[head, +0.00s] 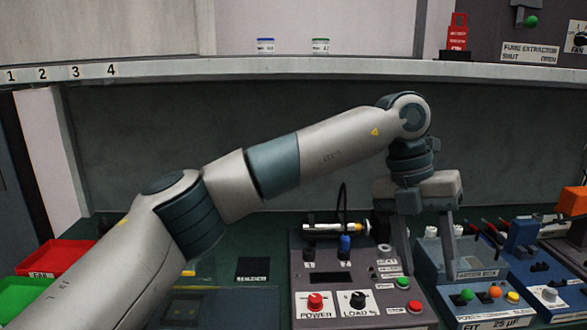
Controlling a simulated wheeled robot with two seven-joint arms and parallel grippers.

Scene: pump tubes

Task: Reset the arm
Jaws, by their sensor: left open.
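My left arm (320,150) reaches in from the lower left, across the middle of the head view, and bends down at the wrist. My left gripper (428,258) points down with its two fingers apart and nothing seen between them. It hangs over the gap between the grey POWER and LOAD panel (330,282) and the blue box with coloured buttons (480,272). Whether the fingertips touch either box cannot be told. My right gripper is not in view.
A red tray (55,257) and a green tray (28,295) are at the left. A blue device (522,238) stands at the right. A numbered shelf (250,70) spans the back.

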